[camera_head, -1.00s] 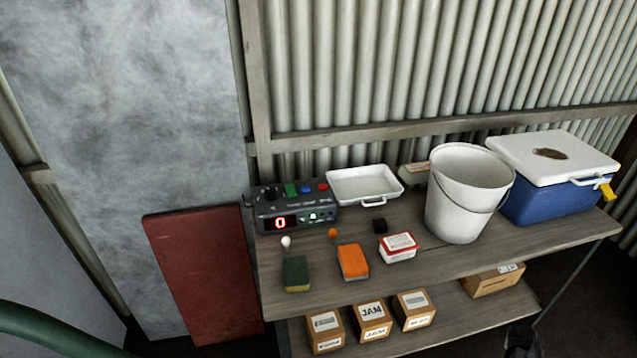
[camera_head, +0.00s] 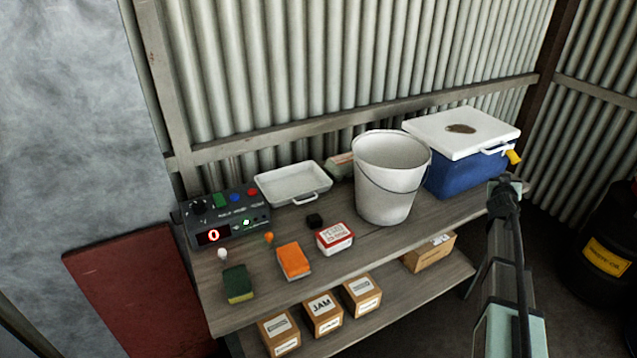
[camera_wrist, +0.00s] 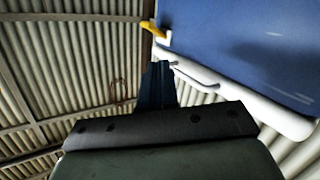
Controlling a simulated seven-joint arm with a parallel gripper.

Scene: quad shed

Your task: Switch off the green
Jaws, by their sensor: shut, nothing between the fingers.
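A dark control box (camera_head: 225,218) stands at the left end of the workbench. Its top carries a black knob (camera_head: 199,207), a green rocker or button (camera_head: 220,201), a blue one (camera_head: 237,197) and a red one (camera_head: 252,192). Its front shows a red display (camera_head: 213,235) reading 0 and a small lit green indicator (camera_head: 246,222). Whether the green control is pressed is too small to tell. My gripper shows in the wrist view (camera_wrist: 157,85), its dark fingers together and empty. My arm is at the right front of the bench, far from the control box, close to the cooler.
A blue cooler (camera_head: 465,178) with white lid and yellow tap stands at the right. A white bucket (camera_head: 385,200), white tray (camera_head: 290,186), red-white tub (camera_head: 335,238), orange sponge (camera_head: 293,260) and green sponge (camera_head: 238,284) share the bench.

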